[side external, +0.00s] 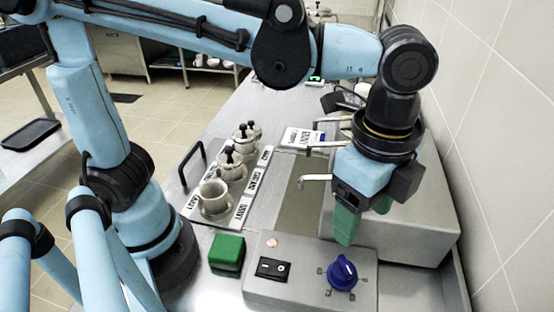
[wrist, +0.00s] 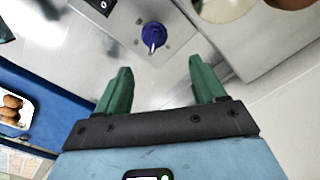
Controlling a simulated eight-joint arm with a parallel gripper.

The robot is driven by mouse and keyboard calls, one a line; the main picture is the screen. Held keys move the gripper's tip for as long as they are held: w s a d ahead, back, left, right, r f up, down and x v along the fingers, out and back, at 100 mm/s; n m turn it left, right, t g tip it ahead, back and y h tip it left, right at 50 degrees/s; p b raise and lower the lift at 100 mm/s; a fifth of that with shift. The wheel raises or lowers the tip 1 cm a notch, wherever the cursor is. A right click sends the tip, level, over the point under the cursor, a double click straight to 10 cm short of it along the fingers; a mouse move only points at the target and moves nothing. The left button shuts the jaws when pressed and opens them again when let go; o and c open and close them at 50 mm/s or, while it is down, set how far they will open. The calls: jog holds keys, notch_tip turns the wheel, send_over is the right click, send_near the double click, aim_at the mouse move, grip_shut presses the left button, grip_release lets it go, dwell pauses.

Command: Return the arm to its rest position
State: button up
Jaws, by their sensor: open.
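My gripper (side external: 346,225) has green fingers and points down above the right part of a grey control box in the side view. In the wrist view my gripper (wrist: 160,85) has its two green fingers spread apart with nothing between them. The blue knob (side external: 343,273) on the control box (side external: 300,290) is just below and in front of the fingers. The knob also shows in the wrist view (wrist: 153,35), beyond the fingertips and apart from them. My arm is stretched out across the counter, bent down at the wrist.
Several pale cups (side external: 213,197) stand on a labelled tray. A large grey housing (side external: 425,220) and the tiled wall (side external: 510,130) are close on the right.

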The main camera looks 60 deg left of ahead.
jog(key=w+a+r+t, duration=0.3)
jog(key=w+a, duration=0.1)
jog(key=w, duration=0.4)
jog(key=w+a+r+t, duration=0.2)
jog(key=w+a+t, duration=0.15)
jog(key=w, duration=0.45)
jog(key=s+a+f+n, duration=0.4)
jog(key=s+a+n, duration=0.2)
jog(key=a+n, duration=0.1)
jog(key=s+a+f+n, duration=0.4)
jog(key=s+a+n, duration=0.3)
jog(key=a+n, duration=0.1)
jog(key=shift+f+n, duration=0.2)
jog(key=shift+n, duration=0.5)
jog(key=shift+s+t, duration=0.1)
jog(key=shift+t, duration=0.15)
